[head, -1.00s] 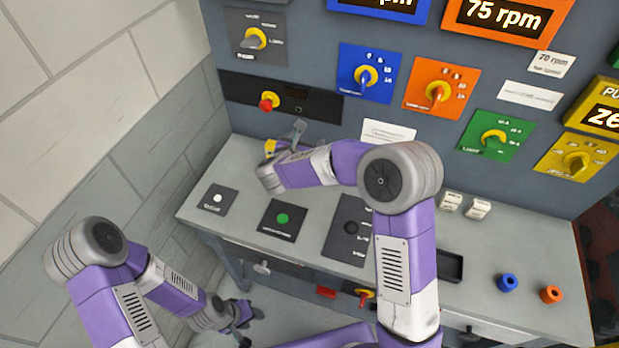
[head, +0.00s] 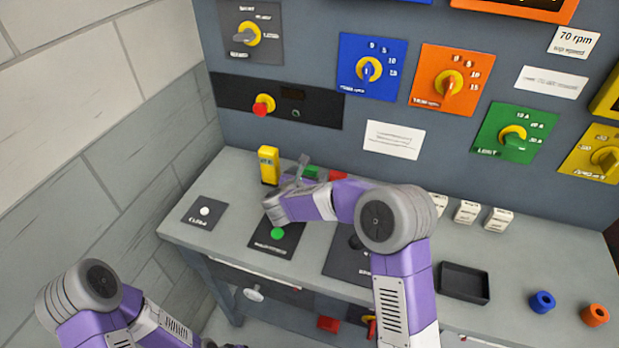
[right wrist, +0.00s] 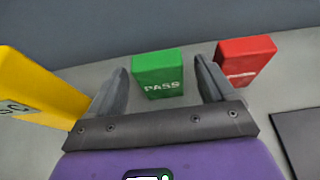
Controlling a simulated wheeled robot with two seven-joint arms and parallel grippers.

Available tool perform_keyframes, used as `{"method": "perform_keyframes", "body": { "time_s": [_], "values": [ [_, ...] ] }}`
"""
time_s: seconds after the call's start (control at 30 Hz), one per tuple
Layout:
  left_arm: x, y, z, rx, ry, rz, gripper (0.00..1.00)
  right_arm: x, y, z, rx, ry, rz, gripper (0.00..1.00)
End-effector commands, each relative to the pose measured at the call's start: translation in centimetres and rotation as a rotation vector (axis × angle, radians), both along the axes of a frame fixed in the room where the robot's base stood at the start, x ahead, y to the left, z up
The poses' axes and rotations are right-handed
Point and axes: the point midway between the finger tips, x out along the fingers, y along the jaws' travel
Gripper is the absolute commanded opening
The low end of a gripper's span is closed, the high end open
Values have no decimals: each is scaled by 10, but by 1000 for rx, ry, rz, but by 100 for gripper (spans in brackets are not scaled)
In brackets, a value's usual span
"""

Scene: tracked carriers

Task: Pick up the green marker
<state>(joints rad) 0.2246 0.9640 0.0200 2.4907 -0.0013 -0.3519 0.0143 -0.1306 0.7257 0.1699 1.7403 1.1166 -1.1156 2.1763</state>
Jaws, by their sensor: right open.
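The green marker is a small upright block labelled PASS (right wrist: 158,75). It also shows partly behind my right gripper in the head view (head: 311,173), standing on the grey bench. My right gripper (head: 296,178) is open, with nothing held. In the right wrist view its two fingers (right wrist: 160,78) appear on either side of the green marker, with gaps on both sides. I cannot tell how deep the marker is between them. Only a dark bit of my left gripper (head: 226,345) shows at the bottom edge of the head view.
A yellow block (head: 268,166) stands left of the green marker, and a red block (right wrist: 243,60) stands close to its right. The control panel wall (head: 330,120) rises behind. A black tray (head: 464,284), a blue ring (head: 542,301) and an orange ring (head: 595,314) are farther right.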

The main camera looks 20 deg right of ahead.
Motion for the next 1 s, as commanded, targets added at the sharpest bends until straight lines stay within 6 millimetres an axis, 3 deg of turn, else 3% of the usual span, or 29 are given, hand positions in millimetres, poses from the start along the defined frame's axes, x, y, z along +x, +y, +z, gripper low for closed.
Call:
{"method": "perform_keyframes", "body": {
  "time_s": [0.2,0.5,0.87,1.0],
  "values": [
    [0,0,-7,0,0,0,43,24,-16,-13,0,0,-2,83],
    [0,0,-7,0,0,0,43,28,-19,-14,-1,1,-1,83],
    [0,0,-7,0,0,0,43,28,-19,-14,0,0,-1,28],
    [0,0,-7,0,0,0,43,28,-19,-13,-1,-1,-1,27]
  ]
}}
